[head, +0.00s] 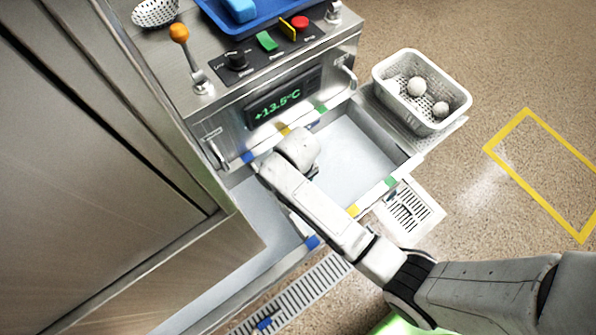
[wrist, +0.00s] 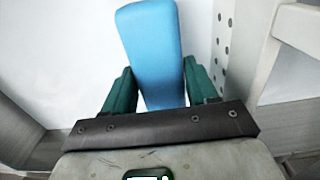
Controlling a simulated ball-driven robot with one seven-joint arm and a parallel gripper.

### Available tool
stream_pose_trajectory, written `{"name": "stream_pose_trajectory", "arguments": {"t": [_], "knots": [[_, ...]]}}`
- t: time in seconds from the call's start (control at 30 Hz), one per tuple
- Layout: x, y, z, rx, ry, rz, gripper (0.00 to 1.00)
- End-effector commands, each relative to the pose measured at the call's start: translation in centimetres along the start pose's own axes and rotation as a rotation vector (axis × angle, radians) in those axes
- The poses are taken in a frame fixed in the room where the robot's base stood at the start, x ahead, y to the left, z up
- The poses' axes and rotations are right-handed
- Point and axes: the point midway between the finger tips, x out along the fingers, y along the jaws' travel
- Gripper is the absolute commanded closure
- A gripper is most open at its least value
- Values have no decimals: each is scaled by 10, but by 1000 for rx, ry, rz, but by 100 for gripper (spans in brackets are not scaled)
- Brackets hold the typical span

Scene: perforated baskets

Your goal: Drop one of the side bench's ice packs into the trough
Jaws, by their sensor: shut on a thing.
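My gripper (wrist: 158,82) has dark green fingers, shut on a blue ice pack (wrist: 150,40) in the wrist view. The pack is long and extends beyond the fingertips over a pale floor. In the head view my wrist covers the gripper and held pack, over the left part of an open, pale-floored bay (head: 360,160) under the control panel. This bay looks like the trough, but I cannot tell for sure. Another blue piece (head: 240,9), possibly an ice pack, lies in a blue tray (head: 275,26) at the top edge.
A perforated wall (wrist: 224,45) and a pale bar (wrist: 261,60) stand close right of the pack. An orange-knobbed lever (head: 189,62) rises from the panel. Open floor lies at right.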

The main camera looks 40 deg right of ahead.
Motion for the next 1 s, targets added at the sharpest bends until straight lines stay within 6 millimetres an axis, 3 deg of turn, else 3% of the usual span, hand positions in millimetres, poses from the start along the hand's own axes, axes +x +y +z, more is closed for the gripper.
{"name": "stream_pose_trajectory", "arguments": {"t": [0.23, 0.27, 0.53, 0.83, 1.0], "knots": [[0, 0, 0, 0, 1, 0, 82], [0, 0, 0, 0, 1, 0, 40], [0, 0, 0, 0, 1, 0, 15], [-2, 0, 0, 0, 0, 0, 13], [-21, 0, -1, 0, 2, 0, 13]]}}
